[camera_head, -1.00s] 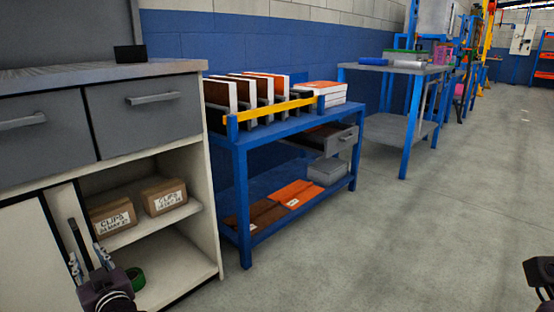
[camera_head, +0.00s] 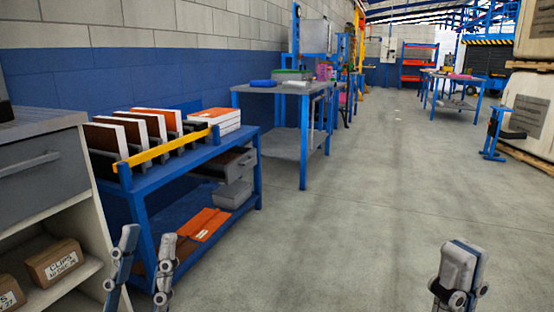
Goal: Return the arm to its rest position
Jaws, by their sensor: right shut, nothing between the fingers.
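My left gripper (camera_head: 145,248) is at the lower left, in front of the blue bench. Its two fingers point up and stand apart, with nothing visible between them. My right gripper (camera_head: 458,268) is at the lower right over the bare floor. Its fingers are pressed together, pointing up, with nothing held. The arms behind both grippers are below the picture edge.
A blue bench (camera_head: 190,160) with orange-and-white panels (camera_head: 157,121) in a rack stands left. A cabinet (camera_head: 93,215) with boxes (camera_head: 55,260) is at the left edge. Another blue-legged table (camera_head: 303,90) stands farther back. The grey floor (camera_head: 370,200) is open.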

